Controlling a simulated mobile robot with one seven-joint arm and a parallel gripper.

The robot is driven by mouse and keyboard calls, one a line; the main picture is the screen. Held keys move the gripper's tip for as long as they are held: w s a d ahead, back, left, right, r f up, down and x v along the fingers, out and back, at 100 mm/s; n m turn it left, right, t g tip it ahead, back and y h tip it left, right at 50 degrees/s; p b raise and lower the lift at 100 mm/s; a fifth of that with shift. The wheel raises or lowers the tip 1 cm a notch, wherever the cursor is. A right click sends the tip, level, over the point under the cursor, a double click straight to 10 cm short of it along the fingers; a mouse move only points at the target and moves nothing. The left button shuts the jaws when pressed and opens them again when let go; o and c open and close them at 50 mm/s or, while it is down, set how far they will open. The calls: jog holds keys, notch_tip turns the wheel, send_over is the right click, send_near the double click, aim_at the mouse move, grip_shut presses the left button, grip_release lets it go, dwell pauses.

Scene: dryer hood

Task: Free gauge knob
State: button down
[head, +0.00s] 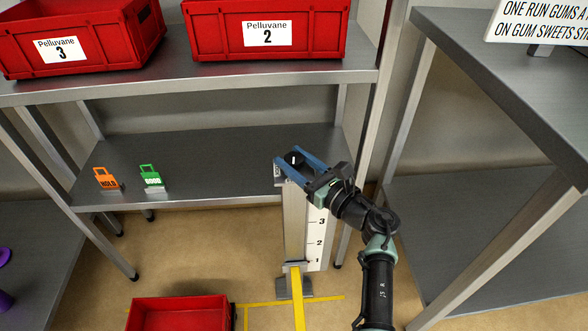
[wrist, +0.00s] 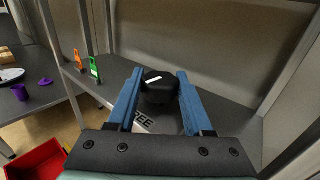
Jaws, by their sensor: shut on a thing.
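The black gauge knob (head: 295,158) sits at the top of a pale upright gauge post (head: 294,222). My gripper (head: 291,159) has its two blue fingers on either side of the knob and is shut on it. In the wrist view the round knob (wrist: 158,90) lies between the fingers, with a small pale mark on it. Below it a plate with lettering, partly hidden, shows "EE" (wrist: 143,122). A white scale (head: 316,240) with 3, 2 and 1 runs down the post. A metal collar (head: 297,264) sits near the 1.
A grey shelf (head: 215,155) behind holds an orange HOLD tag (head: 106,179) and a green GOOD tag (head: 151,177). Red bins 3 (head: 85,40) and 2 (head: 262,28) stand above. A red bin (head: 178,314) and yellow lines are on the floor. A grey table (head: 500,90) flanks my arm.

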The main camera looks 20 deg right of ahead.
jog(key=shift+f+n+g+y+b, duration=0.2)
jog(key=shift+n+g+y+b, duration=0.5)
jog(key=shift+y+b, duration=0.55)
jog(key=shift+r, duration=0.1)
jog(key=shift+r+n+b, duration=0.1)
jog(key=shift+n+b, duration=0.2)
jog(key=shift+c, duration=1.5)
grip_release()
jog(key=p+v, duration=0.3)
jog(key=v, duration=1)
jog(key=shift+w, duration=0.15)
